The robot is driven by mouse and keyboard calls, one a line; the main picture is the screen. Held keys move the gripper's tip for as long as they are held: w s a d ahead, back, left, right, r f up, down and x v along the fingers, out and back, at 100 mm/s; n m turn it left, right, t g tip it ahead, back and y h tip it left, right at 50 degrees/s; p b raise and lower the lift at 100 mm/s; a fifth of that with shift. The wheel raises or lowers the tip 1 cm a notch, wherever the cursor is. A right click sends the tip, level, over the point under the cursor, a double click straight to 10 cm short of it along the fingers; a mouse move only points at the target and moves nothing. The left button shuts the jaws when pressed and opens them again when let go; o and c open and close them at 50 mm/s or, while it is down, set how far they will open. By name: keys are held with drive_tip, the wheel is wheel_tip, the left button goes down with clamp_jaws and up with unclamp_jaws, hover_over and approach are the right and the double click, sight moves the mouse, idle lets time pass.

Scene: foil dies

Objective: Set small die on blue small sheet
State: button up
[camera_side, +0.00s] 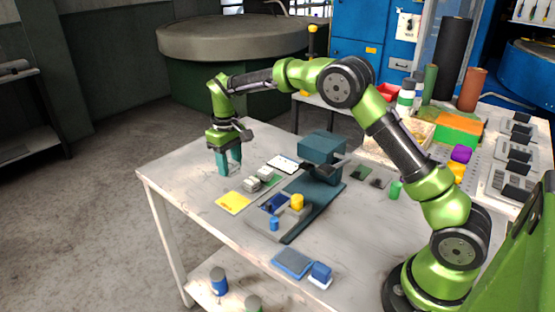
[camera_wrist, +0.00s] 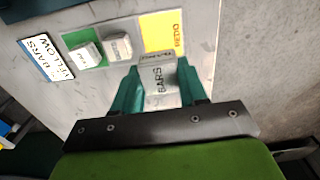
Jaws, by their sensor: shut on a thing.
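My gripper (camera_wrist: 160,88) is shut on a pale grey die (camera_wrist: 160,75) marked "BARS", seen between the teal fingers in the wrist view. In the side view my gripper (camera_side: 229,168) points down over the table's far left part; the die is hidden there by the fingers. A dark blue piece (camera_side: 274,203) lies by the press, and a flat blue piece (camera_side: 292,263) lies near the front edge. I cannot tell which is the small sheet.
A yellow sheet (camera_side: 232,203) marked "REDO" lies near the left edge. The teal press (camera_side: 322,148) stands mid-table. A yellow cylinder (camera_side: 297,202) and a blue one (camera_side: 274,224) stand by its base. A printed card (camera_wrist: 46,57) lies beyond the green sheet.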

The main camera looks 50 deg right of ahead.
wheel_tip(320, 180, up, 4)
drive_tip(key=s+d, duration=0.2)
drive_tip(key=d, duration=0.1)
hover_over(280, 200)
wheel_tip(280, 200, down, 6)
drive_tip(key=shift+f, duration=2.2)
